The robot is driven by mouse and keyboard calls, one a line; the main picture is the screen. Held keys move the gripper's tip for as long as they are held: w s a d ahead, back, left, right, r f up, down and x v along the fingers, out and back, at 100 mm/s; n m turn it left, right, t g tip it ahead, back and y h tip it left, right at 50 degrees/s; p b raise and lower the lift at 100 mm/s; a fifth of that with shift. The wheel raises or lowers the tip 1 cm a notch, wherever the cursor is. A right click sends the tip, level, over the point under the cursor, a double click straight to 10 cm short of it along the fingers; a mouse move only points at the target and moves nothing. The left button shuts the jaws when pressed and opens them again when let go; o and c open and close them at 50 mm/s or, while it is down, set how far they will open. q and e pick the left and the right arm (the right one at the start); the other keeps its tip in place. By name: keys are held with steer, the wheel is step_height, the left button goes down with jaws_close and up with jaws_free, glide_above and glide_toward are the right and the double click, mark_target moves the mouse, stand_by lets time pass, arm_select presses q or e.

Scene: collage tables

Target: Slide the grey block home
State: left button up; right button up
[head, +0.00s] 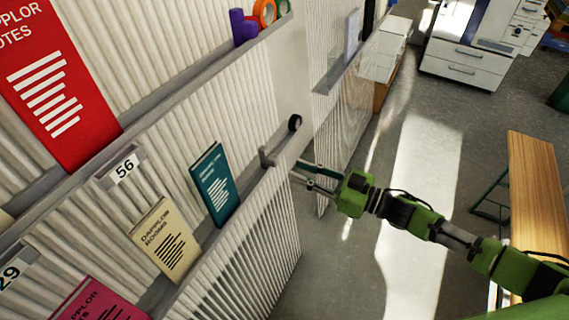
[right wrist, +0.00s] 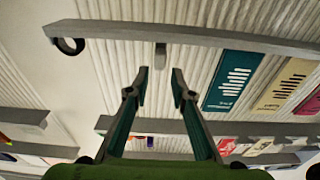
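The small grey block (head: 266,157) sits at the right end of the grey ledge (head: 247,184) on the ribbed wall panel. In the right wrist view the block (right wrist: 160,55) shows at the edge of the rail, just beyond my fingertips and about midway between them. My right gripper (head: 299,171) reaches in from the right with its two teal fingers apart. In the right wrist view the gripper (right wrist: 160,72) is open with nothing between its fingers. I cannot tell whether a finger touches the block. My left gripper is not in view.
A black ring (head: 295,122) is at the rail's end. A teal book (head: 214,186) stands on the ledge left of the block, with a cream book (head: 166,240) further left. A wooden table (head: 540,195) is at the right. Open floor (head: 345,262) lies below my right arm.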

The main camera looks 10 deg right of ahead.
steer(key=v, duration=0.3)
steer(key=shift+s+d, duration=0.15)
steer(key=shift+d, duration=0.1)
steer(key=w+d+f+m+t+h, duration=0.15)
steer(key=d+f+h, duration=0.25)
steer(key=f, duration=0.5)
steer(key=w+d+f+m+t+h, duration=0.1)
steer(key=d+f+m+h, duration=0.25)
steer(key=f, duration=0.55)
steer(key=s+d+f+m+g+h, duration=0.15)
steer(key=s+f, duration=0.25)
steer(key=f, duration=0.4)
steer(key=s+d+f+g+h, duration=0.1)
steer(key=s+d+f+h, duration=0.25)
steer(key=f, duration=0.45)
steer(key=s+a+f+g, duration=0.1)
steer(key=s+f+g, duration=0.2)
steer(key=s, duration=1)
steer(key=s+a+f+m+g+h, duration=0.1)
steer(key=s+f+g, duration=0.2)
steer(key=s+f, duration=0.7)
steer(key=s+a+f+m+g+h, duration=0.1)
steer(key=s+f, duration=0.6)
steer(key=s, duration=1)
steer(key=a+g, duration=0.1)
steer(key=g, duration=0.1)
steer(key=shift+s+g, duration=0.3)
